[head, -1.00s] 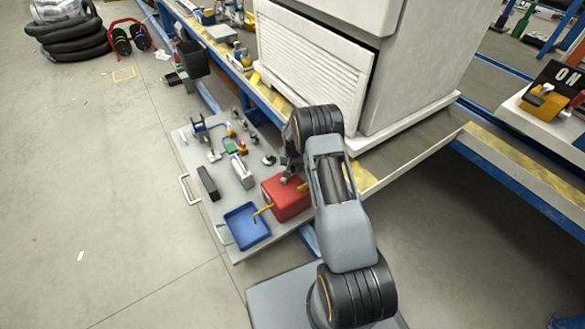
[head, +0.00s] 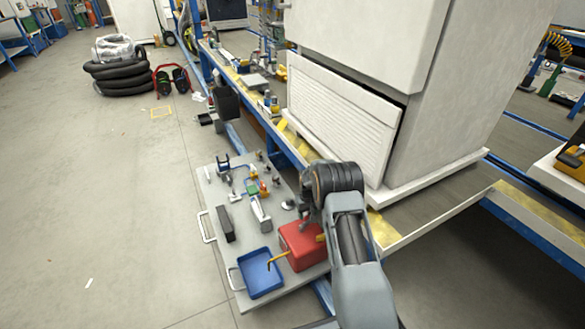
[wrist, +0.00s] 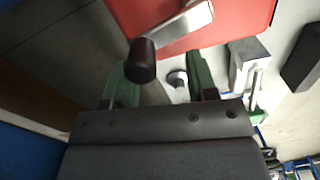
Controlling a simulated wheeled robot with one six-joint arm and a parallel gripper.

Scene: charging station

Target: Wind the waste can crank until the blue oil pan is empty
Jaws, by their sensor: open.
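The red waste can (head: 302,249) stands on a grey board, directly right of the blue oil pan (head: 262,284). A yellow pipe (head: 279,258) reaches from the can over the pan. I cannot tell how much oil the pan holds. My gripper (head: 307,222) is over the can's far side, partly hidden by my wrist. In the wrist view the crank has a silver arm (wrist: 186,27) and a black knob (wrist: 141,61) in front of the red can (wrist: 240,22). My green fingers (wrist: 157,64) are open, with the knob appearing between them, nearer the left one. I cannot tell whether they touch it.
The grey board (head: 207,190) also carries a dark block (head: 228,223), a silver part (head: 260,214) and several small fittings. A white cabinet (head: 345,110) stands on the bench close behind my arm.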

